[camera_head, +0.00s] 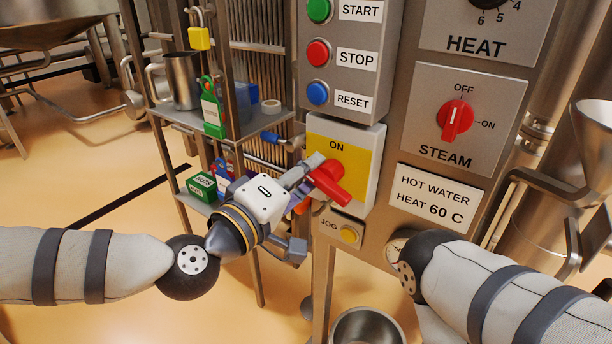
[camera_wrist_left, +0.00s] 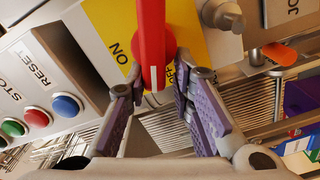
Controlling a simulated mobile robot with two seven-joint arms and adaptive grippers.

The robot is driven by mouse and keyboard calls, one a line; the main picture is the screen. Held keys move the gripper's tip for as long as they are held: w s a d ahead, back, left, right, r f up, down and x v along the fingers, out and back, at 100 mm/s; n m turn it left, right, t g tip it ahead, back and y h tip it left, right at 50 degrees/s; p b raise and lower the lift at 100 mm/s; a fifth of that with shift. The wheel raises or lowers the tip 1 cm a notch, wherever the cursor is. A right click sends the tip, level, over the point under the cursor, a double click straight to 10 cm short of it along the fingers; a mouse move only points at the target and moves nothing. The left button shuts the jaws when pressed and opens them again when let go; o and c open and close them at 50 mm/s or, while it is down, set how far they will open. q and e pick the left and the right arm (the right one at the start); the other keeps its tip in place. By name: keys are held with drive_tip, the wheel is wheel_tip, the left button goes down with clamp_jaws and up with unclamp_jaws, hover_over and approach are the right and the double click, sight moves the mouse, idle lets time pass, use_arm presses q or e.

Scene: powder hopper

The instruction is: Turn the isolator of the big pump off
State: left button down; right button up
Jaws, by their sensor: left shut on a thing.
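The isolator is a red rotary handle (camera_head: 334,184) on a yellow plate (camera_head: 356,156) with an ON label above it, on a pale box below the push buttons. In the wrist view the red handle (camera_wrist_left: 151,35) carries a white mark near its end, and a second label on the plate is partly hidden. My left gripper (camera_head: 313,172) reaches the handle from the left and is shut on it, one purple-grey finger on either side in the wrist view (camera_wrist_left: 160,90). No pump name is readable on the plate. My right arm shows at lower right, but its gripper is out of view.
START (camera_head: 318,9), STOP (camera_head: 318,53) and RESET (camera_head: 318,93) buttons sit above the isolator. A yellow JOG button (camera_head: 349,235) is just below. A red STEAM knob (camera_head: 455,120) is to the right.

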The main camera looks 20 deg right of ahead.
use_arm(q)
drive_tip(key=n+b, duration=0.1)
drive_tip(key=n, duration=0.2)
drive_tip(key=shift+s+d+f+b, duration=0.1)
drive_tip(key=shift+s+d+b, duration=0.1)
drive_tip(key=shift+b, duration=0.15)
drive_tip(key=shift+n, duration=0.7)
use_arm(e)
drive_tip(key=x, duration=0.2)
drive_tip(key=shift+s+f, duration=0.1)
drive_tip(key=shift+f, duration=0.15)
use_arm(q)
drive_tip(key=shift+w+a+b, duration=0.1)
drive_tip(key=shift+w+b, duration=0.05)
drive_tip(key=shift+b, duration=0.15)
drive_tip(key=c, duration=1.6)
unclamp_jaws()
drive_tip(key=shift+o, duration=0.2)
use_arm(e)
drive_tip(key=shift+s, duration=0.1)
use_arm(q)
drive_tip(key=shift+f, duration=0.15)
use_arm(e)
drive_tip(key=shift+f, duration=0.1)
use_arm(q)
drive_tip(key=shift+a, duration=0.1)
drive_tip(key=v, duration=1.2)
